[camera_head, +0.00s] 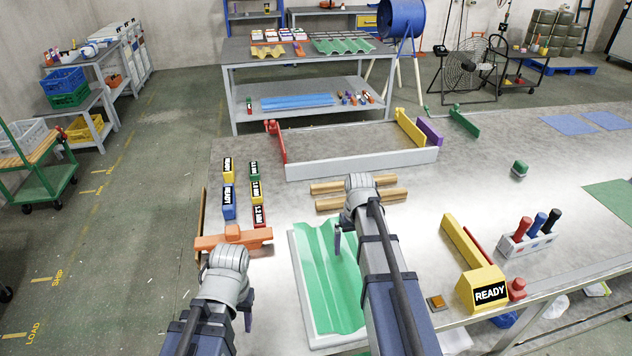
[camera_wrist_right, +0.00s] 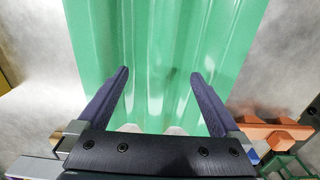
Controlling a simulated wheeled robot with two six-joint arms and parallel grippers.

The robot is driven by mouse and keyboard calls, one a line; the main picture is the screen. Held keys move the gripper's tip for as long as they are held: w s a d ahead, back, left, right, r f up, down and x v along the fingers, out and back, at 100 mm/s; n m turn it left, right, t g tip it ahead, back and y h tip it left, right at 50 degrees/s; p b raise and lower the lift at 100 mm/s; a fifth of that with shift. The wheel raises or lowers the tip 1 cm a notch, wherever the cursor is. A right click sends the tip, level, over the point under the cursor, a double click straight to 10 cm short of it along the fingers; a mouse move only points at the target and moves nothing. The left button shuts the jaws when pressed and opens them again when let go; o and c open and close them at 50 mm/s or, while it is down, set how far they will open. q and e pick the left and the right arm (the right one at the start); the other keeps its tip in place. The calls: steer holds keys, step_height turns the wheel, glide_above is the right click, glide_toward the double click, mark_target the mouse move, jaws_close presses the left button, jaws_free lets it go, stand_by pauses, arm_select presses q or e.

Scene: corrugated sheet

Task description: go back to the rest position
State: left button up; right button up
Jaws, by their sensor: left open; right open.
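My left gripper (camera_head: 247,310) is at the lower left in the head view, near the table's left end and in front of an orange bar tool (camera_head: 233,240). Its jaws are open, and only part of them shows. My right gripper (camera_head: 338,242) is over the green corrugated sheet (camera_head: 318,272), which lies in a pale tray (camera_head: 301,290). In the right wrist view, my right gripper (camera_wrist_right: 161,78) is open, with the sheet (camera_wrist_right: 160,40) beyond and between its fingers. Nothing is held between them. My right arm hides the sheet's right part in the head view.
Two wooden bars (camera_head: 340,186) lie behind the sheet. Labelled blocks (camera_head: 228,195) stand at the left. A grey frame (camera_head: 365,162) is at the back. A yellow READY block (camera_head: 482,289) and a marker holder (camera_head: 527,243) stand at the right. The table's right middle is largely clear.

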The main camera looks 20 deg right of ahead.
steer(key=s+a, duration=0.2)
steer(key=a, duration=0.2)
steer(key=s+a+n, duration=0.1)
steer(key=s+a, duration=0.1)
steer(key=a, duration=0.3)
steer(key=s+a+n, duration=0.1)
steer(key=s+a, duration=0.2)
steer(key=a, duration=0.1)
steer(key=shift+a+h, duration=0.25)
steer(key=shift+h, duration=0.05)
steer(key=s+a+n, duration=0.2)
steer(key=s+a, duration=0.6)
steer(key=shift+a+h, duration=0.3)
steer(key=shift+a, duration=0.05)
steer(key=shift+s+r, duration=0.1)
